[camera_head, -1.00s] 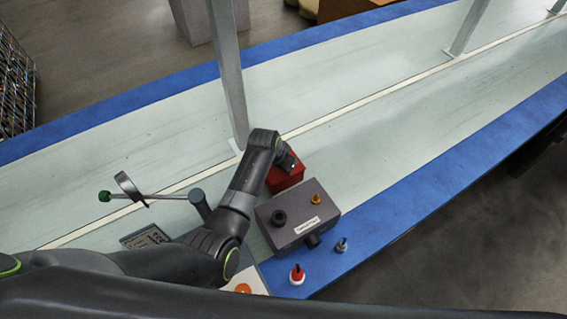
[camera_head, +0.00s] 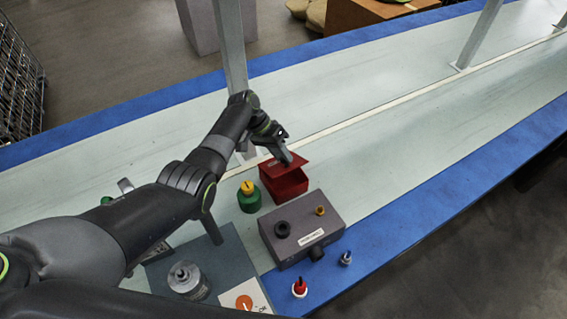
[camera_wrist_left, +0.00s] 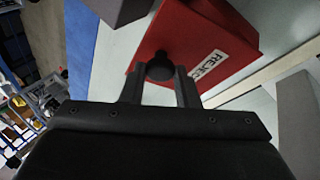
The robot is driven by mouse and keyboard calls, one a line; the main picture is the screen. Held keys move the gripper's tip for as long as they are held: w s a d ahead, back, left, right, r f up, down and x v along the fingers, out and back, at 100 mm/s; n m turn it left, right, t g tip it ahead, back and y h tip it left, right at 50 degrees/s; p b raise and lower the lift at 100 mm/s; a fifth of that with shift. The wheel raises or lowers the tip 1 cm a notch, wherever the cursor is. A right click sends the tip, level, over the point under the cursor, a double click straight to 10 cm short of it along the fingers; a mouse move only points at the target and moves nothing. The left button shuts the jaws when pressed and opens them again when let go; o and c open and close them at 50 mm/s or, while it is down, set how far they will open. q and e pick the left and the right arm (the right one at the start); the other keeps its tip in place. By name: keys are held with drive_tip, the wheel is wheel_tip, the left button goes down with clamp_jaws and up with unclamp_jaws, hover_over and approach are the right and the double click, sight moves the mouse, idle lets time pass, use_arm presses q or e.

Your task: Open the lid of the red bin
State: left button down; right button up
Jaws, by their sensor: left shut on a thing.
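The red bin (camera_head: 288,188) stands on the pale table behind the grey box. Its red lid (camera_head: 290,164) appears raised and tilted above the box part. In the left wrist view, the lid (camera_wrist_left: 222,32) has a white label, partly legible, and a dark round knob (camera_wrist_left: 159,68). My left gripper (camera_head: 287,159) is at the lid from the upper left. It is shut on the knob, with its two fingers on either side of it in the left wrist view (camera_wrist_left: 161,80). My right gripper is not in view.
A grey box (camera_head: 302,226) with a black and an orange knob stands just in front of the bin. A green jar with a yellow top (camera_head: 249,197) is to its left. A grey post (camera_head: 231,50) rises behind. The table to the right is clear.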

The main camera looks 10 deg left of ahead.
use_arm(q)
drive_tip(key=shift+w+a+r+g+b, duration=0.15)
drive_tip(key=shift+w+a+g+b, duration=0.1)
drive_tip(key=shift+g+b, duration=0.1)
drive_tip(key=c, duration=1.1)
unclamp_jaws()
drive_tip(key=shift+d, duration=0.1)
drive_tip(key=v, duration=1.2)
drive_tip(key=shift+c, duration=0.2)
